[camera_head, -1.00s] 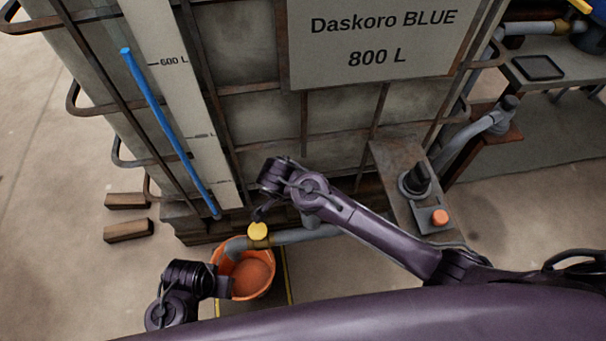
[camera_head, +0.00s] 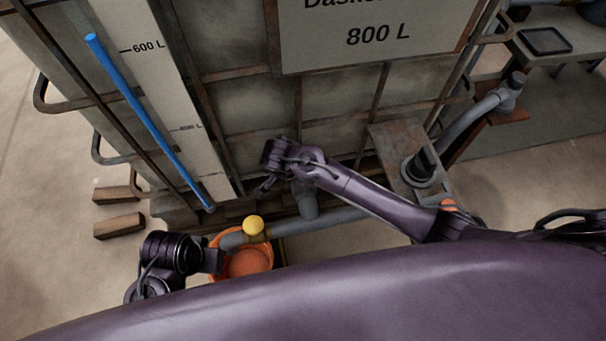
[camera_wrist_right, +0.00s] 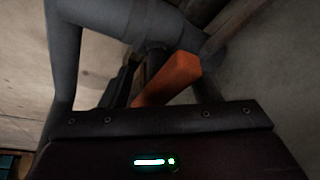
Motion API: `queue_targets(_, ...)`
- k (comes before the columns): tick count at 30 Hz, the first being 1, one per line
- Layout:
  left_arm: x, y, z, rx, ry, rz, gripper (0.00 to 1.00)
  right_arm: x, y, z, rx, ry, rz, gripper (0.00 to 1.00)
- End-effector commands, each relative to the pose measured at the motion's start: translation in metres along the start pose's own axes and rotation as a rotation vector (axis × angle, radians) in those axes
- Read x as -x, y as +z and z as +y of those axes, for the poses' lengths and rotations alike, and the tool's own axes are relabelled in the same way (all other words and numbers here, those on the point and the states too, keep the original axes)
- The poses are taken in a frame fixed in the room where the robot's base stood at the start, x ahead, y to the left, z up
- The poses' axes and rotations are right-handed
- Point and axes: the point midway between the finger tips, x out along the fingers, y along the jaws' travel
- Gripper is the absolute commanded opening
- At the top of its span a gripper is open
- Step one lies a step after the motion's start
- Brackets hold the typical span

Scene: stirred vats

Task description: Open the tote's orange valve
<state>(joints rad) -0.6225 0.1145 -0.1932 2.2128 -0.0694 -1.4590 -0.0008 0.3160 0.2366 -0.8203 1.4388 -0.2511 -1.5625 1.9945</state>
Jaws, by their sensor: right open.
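The tote (camera_head: 240,110) is a large grey caged tank with a level scale and a blue level tube. The orange valve handle (camera_wrist_right: 172,80) shows in the right wrist view as an orange bar beside grey pipes; I cannot pick it out in the head view. My right gripper (camera_head: 266,186) is open, low in front of the tote. In the wrist view a dark finger is just left of the orange bar; whether they touch is unclear. My left gripper (camera_head: 214,260) is beside the orange bucket (camera_head: 250,264); its jaws are too small to judge.
A grey pipe (camera_head: 336,220) with a yellow knob (camera_head: 253,226) runs above the bucket. A pedestal with a black knob (camera_head: 425,162) and an orange button (camera_head: 448,205) stands right. Wooden blocks (camera_head: 119,225) lie left. Floor at far left is clear.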

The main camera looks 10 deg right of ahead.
Motion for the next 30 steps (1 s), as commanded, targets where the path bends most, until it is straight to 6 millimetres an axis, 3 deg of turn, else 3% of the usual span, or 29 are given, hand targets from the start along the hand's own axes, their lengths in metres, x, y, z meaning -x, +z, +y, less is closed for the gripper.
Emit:
queue_targets(9,0.0012,-0.0006,0.0007,-0.002,0.001,0.005,0.36,-0.0025,-0.0002,0.0001,0.000,0.000,0.000,0.54)
queue_targets(21,0.0012,-0.0009,0.0005,-0.001,0.001,0.005,0.36,-0.0018,0.0002,-0.0007,0.000,-0.003,-0.001,0.01)
queue_targets(30,0.0038,0.0006,0.0001,0.001,0.000,-0.004,0.36,0.0004,0.0003,-0.0019,0.020,-0.015,-0.002,0.00)
